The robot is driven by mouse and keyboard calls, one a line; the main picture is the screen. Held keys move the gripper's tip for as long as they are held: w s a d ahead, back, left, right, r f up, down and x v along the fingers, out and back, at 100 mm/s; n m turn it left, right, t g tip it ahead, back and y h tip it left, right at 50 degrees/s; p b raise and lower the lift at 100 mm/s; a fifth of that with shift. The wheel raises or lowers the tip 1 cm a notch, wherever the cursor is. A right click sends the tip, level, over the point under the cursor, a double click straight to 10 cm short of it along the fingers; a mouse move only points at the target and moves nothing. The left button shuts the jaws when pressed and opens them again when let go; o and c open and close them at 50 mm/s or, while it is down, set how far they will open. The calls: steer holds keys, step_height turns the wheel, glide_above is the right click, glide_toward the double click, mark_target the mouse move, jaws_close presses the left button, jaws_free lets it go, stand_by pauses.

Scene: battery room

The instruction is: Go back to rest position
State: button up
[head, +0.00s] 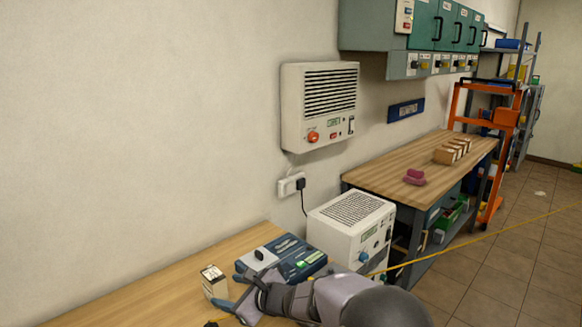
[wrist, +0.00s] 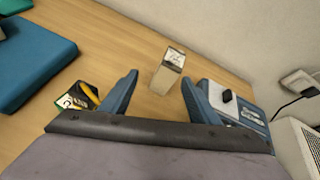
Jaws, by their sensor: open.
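My gripper (head: 228,284) is low over the near wooden bench in the head view, its fingers pointing left. In the wrist view my gripper (wrist: 160,77) is open, with two blue fingers apart and nothing held. A small pale box with a labelled top (head: 213,282) stands upright on the bench just past the fingertips. In the wrist view the box (wrist: 167,72) shows in the gap between the fingers, seemingly beyond the tips. I cannot tell the exact distance. My forearm hides part of the bench.
A blue device (head: 290,257) lies behind my gripper, beside a white vented unit (head: 352,225). In the wrist view a blue pad (wrist: 35,65) and a small dark tray (wrist: 78,97) lie left. A yellow cord (head: 480,238) runs across the right. The bench's left part looks clear.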

steer(key=s+d+n+g+h+p, duration=0.8)
steer(key=s+d+n, duration=1.4)
steer(key=s+d, duration=0.9)
steer(key=shift+d+r+n+h+p, duration=0.15)
steer(key=shift+r+n+h+p, duration=0.2)
steer(key=shift+h, duration=0.55)
steer(key=shift+s, duration=0.1)
